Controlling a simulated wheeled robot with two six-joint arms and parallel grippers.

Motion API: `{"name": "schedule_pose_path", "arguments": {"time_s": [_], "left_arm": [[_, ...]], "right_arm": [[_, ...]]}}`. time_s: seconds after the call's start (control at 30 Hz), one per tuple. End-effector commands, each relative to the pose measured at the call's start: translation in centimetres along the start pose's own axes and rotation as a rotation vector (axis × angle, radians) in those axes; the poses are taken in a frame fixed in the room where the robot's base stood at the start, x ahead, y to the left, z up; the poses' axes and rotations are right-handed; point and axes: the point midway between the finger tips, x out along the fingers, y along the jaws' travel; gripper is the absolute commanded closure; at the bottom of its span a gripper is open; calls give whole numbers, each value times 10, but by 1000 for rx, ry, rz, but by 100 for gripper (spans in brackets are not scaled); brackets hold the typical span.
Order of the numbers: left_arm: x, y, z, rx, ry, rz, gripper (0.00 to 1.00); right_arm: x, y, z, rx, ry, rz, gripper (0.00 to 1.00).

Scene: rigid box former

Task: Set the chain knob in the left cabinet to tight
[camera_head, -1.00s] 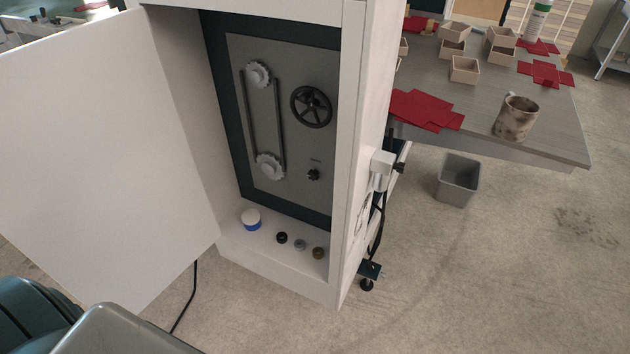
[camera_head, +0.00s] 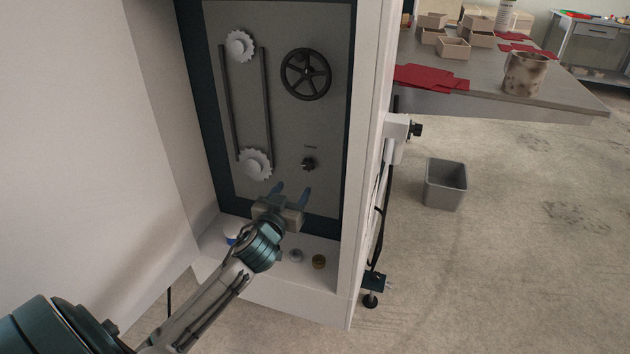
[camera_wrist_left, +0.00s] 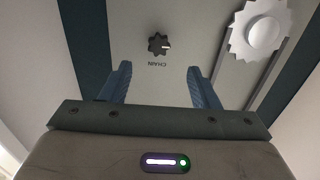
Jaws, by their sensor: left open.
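The chain knob (camera_head: 309,163) is a small black knob on the grey panel (camera_head: 290,130) inside the open cabinet. In the left wrist view the knob (camera_wrist_left: 159,44) sits beside the label CHAIN, with a light mark on its right side in that view. My left gripper (camera_head: 290,189) is open and empty, inside the cabinet just below and left of the knob. In the left wrist view the knob shows between and beyond the two blue fingertips (camera_wrist_left: 159,75), apart from them. My right gripper is not in view.
A black handwheel (camera_head: 306,75) is above the knob. Two white sprockets (camera_head: 254,164) with a chain are to its left. Small round parts (camera_head: 318,261) stand on the cabinet floor. The open white door (camera_head: 80,150) is at left, the cabinet's side post (camera_head: 365,150) at right.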

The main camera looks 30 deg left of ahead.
Motion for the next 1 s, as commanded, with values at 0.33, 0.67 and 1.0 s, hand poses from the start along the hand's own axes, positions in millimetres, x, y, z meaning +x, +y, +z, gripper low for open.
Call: {"name": "schedule_pose_path", "arguments": {"time_s": [0.33,0.67,1.0], "left_arm": [[45,0,-4,-5,8,0,45],[97,0,-3,-3,5,0,45],[107,1,-3,-2,5,2,45]], "right_arm": [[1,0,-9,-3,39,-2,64],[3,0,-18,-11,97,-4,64],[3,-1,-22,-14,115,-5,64]]}}
